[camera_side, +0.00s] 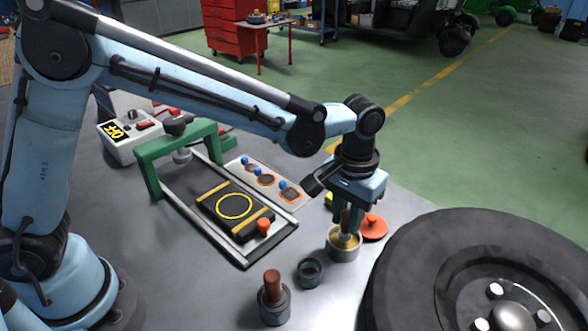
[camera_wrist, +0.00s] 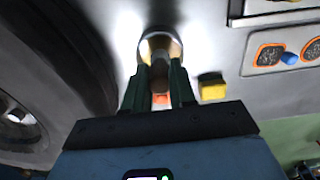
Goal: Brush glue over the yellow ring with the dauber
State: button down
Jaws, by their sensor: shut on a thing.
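The yellow ring (camera_side: 234,206) is on the top of a dark block (camera_side: 212,208) in a metal-railed frame under a green arch (camera_side: 150,160). My gripper (camera_side: 347,217) is right of it, pointing down and shut on the brown handle of the dauber (camera_side: 345,225). The dauber stands in a metal glue pot (camera_side: 343,250) with tan contents; its lower end is hidden. In the wrist view, my gripper (camera_wrist: 160,82) has its two green fingers on either side of the handle, with the pot (camera_wrist: 160,38) beyond. An orange-red lid (camera_side: 374,228) lies beside the pot.
An empty dark cup (camera_side: 310,271) and a dark holder with a brown handle (camera_side: 273,297) are in front. A plate with orange-edged patches (camera_side: 265,180) lies behind. A yellow block (camera_wrist: 212,87) is near my fingers.

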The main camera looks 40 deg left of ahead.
aim_at(347, 213)
jog(key=shift+f, duration=0.6)
dwell(1.4)
jog(key=shift+r, duration=3.55)
